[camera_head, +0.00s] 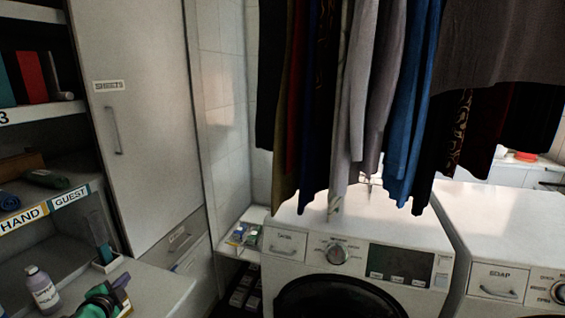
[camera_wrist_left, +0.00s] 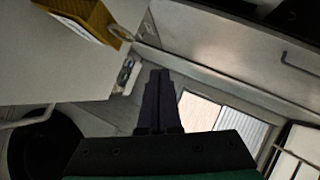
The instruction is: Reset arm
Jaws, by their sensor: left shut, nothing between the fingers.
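My left gripper (camera_head: 121,281) shows at the lower left of the head view, a green and dark body over the pale counter. In the left wrist view its dark fingers (camera_wrist_left: 160,73) lie together, shut with nothing between them. My right gripper is in neither view. The task names no object.
A white bottle (camera_head: 43,290) stands left of the gripper, near open shelves. A white cabinet door (camera_head: 140,120) is behind. A washing machine (camera_head: 345,250) stands at the centre under hanging clothes (camera_head: 370,90). A yellow-brown box (camera_wrist_left: 85,18) shows in the wrist view.

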